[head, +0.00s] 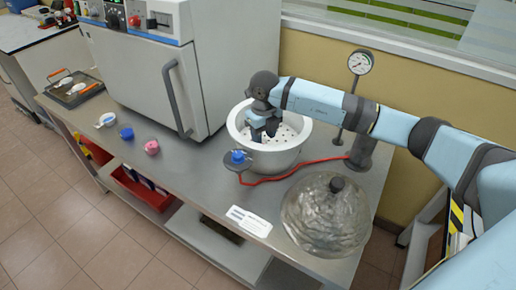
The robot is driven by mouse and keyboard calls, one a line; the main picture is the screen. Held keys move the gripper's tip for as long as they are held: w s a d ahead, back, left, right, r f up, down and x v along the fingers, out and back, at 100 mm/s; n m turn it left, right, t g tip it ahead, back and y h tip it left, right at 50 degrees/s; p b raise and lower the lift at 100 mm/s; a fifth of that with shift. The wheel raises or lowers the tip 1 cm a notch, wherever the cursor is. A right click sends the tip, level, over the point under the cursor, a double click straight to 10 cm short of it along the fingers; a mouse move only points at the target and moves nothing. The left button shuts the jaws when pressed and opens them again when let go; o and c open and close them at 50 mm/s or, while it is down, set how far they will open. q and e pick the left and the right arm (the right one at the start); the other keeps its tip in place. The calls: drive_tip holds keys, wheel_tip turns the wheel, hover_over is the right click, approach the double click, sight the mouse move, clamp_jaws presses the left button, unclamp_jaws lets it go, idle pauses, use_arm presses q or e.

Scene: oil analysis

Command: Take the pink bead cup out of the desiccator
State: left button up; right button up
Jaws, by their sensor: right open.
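The desiccator (239,130) is a white round pot with a perforated plate inside, standing open on the metal bench. My right gripper (264,137) reaches down into it from above, with its fingers open over the plate. I see no cup between the fingers, though the gripper hides part of the plate. A small pink cup (152,147) stands on the bench to the left, outside the desiccator and in front of the oven. The clear domed lid (325,215) with a dark knob lies on the bench to the right. My left gripper is not in view.
A blue-topped valve (238,157) with a red hose (290,175) sits at the pot's front. A gauge (360,63) stands behind. A white oven (150,70) stands left.

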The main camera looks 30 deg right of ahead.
drive_tip(key=shift+f, duration=0.85)
clamp_jaws()
drive_tip(key=shift+r, duration=0.2)
